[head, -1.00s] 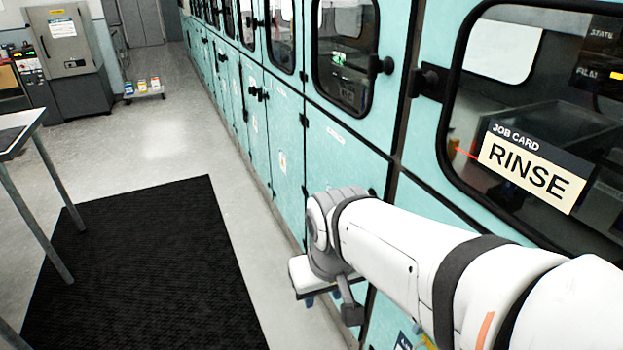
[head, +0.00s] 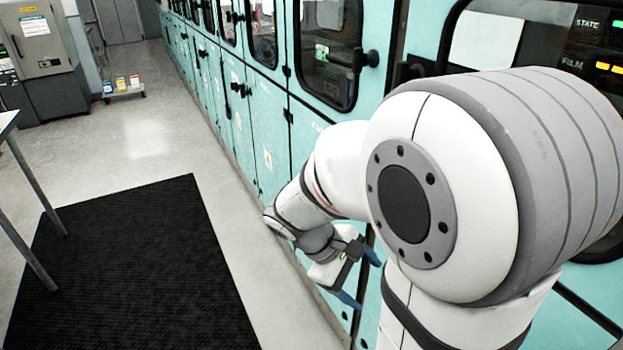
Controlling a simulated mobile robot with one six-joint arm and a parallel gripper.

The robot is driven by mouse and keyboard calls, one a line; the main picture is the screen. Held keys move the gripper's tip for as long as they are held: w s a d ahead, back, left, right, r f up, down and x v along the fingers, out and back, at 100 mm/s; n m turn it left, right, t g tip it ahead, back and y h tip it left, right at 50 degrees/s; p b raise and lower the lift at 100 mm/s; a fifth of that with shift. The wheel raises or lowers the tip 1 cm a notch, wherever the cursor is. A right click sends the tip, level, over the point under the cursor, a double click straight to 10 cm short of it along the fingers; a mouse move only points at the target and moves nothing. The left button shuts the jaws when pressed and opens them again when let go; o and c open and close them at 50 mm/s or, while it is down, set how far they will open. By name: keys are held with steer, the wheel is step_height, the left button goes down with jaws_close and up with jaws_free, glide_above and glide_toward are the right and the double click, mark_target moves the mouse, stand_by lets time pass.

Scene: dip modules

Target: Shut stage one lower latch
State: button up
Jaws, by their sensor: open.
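The row of teal cabinet modules (head: 250,128) runs from the right foreground to the far back, with windowed upper doors and plain lower doors. My gripper (head: 362,277) is low in front of a near lower door, its two blue fingertips apart and nothing seen between them. I cannot tell whether the fingers touch the door. A black latch knob (head: 366,60) sits beside the nearer upper window. My arm covers much of the near lower doors, and no lower latch is clearly visible close to my gripper.
A black mat (head: 130,270) lies on the open grey floor to the left. A table (head: 12,125) with metal legs stands at the left edge. A grey cabinet (head: 45,60) and a low trolley (head: 123,88) with small boxes are farther back.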

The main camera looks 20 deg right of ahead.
steer(key=w+d+f+n+t+h, duration=0.25)
steer(key=w+n+h, duration=0.25)
steer(key=w+n, duration=0.25)
steer(key=w+d+f+n+t+h, duration=0.2)
steer(key=w+n+t+h, duration=0.1)
steer(key=w+n+h, duration=0.4)
steer(key=w+d+m+y, duration=0.1)
steer(key=d, duration=0.7)
steer(key=shift+w+p, duration=0.4)
steer(key=shift+p, duration=0.05)
steer(key=shift+r, duration=0.1)
steer(key=shift+c, duration=0.5)
steer(key=c, duration=0.9)
